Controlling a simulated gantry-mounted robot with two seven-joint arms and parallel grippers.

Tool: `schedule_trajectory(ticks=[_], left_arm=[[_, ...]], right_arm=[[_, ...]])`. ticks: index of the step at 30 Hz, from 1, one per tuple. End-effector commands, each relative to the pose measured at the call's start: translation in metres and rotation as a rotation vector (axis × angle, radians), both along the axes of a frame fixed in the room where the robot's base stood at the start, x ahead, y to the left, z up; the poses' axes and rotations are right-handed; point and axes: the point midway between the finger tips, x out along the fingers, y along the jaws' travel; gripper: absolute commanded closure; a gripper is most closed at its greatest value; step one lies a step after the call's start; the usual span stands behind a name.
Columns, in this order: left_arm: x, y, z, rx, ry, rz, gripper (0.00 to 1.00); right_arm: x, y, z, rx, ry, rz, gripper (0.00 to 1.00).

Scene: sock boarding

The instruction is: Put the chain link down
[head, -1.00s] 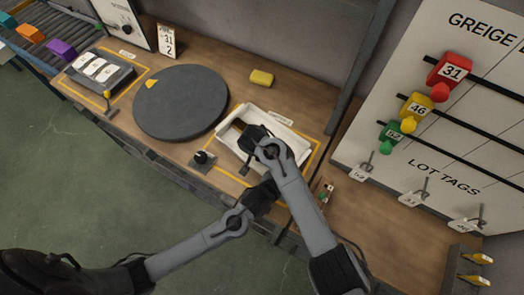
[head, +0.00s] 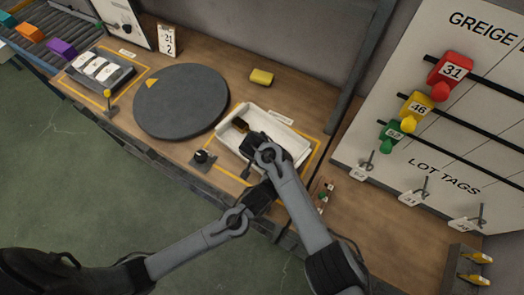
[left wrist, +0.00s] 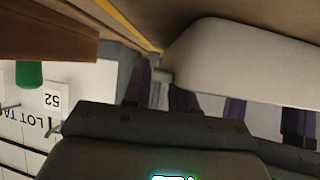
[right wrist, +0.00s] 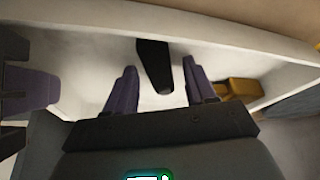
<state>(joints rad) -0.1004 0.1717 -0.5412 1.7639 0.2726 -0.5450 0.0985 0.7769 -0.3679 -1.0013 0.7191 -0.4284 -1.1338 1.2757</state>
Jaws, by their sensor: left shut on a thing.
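A white tray (head: 292,137) lies on the bench with a dark brown and yellow piece (head: 240,125) in it; its yellow part (right wrist: 240,90) shows in the right wrist view. My right gripper (head: 250,143) is over the tray. Its fingers (right wrist: 158,88) stand apart, with a black piece (right wrist: 153,65) in view between them and not visibly gripped. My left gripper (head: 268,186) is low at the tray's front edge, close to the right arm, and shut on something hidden. I cannot tell which piece is the chain link.
A dark round turntable (head: 180,102) is left of the tray. A black knob (head: 203,157) stands near its front. A yellow block (head: 262,77) lies behind. A tag board (head: 440,100) rises at the right.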

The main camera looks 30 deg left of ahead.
Motion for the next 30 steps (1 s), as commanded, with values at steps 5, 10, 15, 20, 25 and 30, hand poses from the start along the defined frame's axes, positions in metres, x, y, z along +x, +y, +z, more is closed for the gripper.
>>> schedule_trajectory(ticks=[5,10,15,20,25,30], left_arm=[[0.0,0.0,-0.001,0.001,0.002,-0.001,1.0],[0.0,0.0,-0.001,0.001,0.002,-0.001,1.0],[0.0,0.0,-0.001,0.001,0.002,-0.001,1.0],[0.0,0.0,-0.001,0.001,0.002,-0.001,1.0],[0.0,0.0,-0.001,0.001,0.002,-0.001,1.0],[0.0,0.0,-0.001,0.001,0.002,-0.001,1.0]], right_arm=[[0.0,0.0,0.0,0.0,0.0,0.0,0.45],[0.0,0.0,0.004,0.0,-0.001,0.0,0.45],[-0.004,0.0,0.014,0.003,0.001,0.0,0.45],[-0.012,-0.002,0.03,0.003,0.0,0.001,0.45],[-0.019,-0.004,0.05,0.003,0.0,0.0,0.45],[-0.026,-0.004,0.065,0.002,0.0,0.001,0.45]])
